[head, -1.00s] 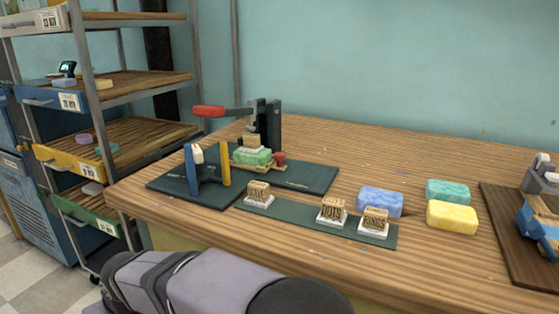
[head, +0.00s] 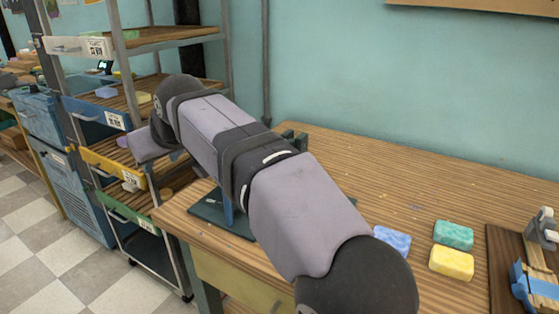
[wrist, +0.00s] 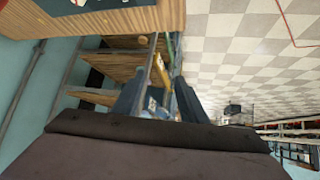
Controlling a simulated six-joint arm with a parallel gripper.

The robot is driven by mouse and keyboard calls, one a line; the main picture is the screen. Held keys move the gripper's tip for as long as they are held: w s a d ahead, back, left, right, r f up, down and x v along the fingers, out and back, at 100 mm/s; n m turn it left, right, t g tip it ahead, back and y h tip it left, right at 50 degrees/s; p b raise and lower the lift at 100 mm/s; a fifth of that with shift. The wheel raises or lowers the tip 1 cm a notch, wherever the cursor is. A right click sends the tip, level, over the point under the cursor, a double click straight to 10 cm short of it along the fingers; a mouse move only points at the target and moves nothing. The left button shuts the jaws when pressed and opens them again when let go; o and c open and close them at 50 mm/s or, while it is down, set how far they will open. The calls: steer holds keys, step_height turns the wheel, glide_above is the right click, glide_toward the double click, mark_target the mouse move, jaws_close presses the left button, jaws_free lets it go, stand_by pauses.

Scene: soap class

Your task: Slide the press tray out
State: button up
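The press is mostly hidden behind my arm in the head view. Only part of its dark green base (head: 212,222) and the top of its dark post (head: 296,138) show. The press tray cannot be seen in either current view. My gripper (wrist: 157,95) shows in the wrist view with its two dark fingers apart. I see no tray or soap held between them; the rack's yellow front lies beyond. In the head view my wrist reaches left past the press to the rack, and the fingertips are not clear.
A shelf rack (head: 120,122) with coloured shelf fronts stands left of the workbench (head: 330,150), close to my wrist. Blue (head: 392,240), green (head: 453,234) and yellow (head: 451,263) soaps lie on the right. A brown board (head: 505,262) holds another device. The back middle of the bench is clear.

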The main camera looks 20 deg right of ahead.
steer(key=w+d+r+n+g+h+p, duration=0.15)
steer(key=d+r+n+p, duration=0.35)
steer(key=d, duration=1)
steer(key=w+d+r+n+h+p, duration=0.1)
steer(key=w+d+n+h+p, duration=0.15)
steer(key=d+p, duration=0.9)
steer(key=s+d+f+g+p, duration=0.1)
steer(key=f+g+p, duration=0.1)
steer(key=p, duration=0.3)
steer(key=s+d+f+g+p, duration=0.2)
steer(key=f+p, duration=0.2)
steer(key=p, duration=0.1)
steer(key=s+d+f+g+p, duration=0.1)
steer(key=d+f+g+p, duration=0.1)
steer(key=p, duration=0.4)
steer(key=shift+s+d+f+n+g, duration=0.1)
steer(key=shift+s+f+n+g, duration=0.2)
steer(key=shift+f+g, duration=0.2)
steer(key=shift+f+p, duration=1.3)
steer(key=shift+f, duration=2.4)
steer(key=shift+s, duration=0.1)
steer(key=shift+c, duration=0.4)
jaws_close()
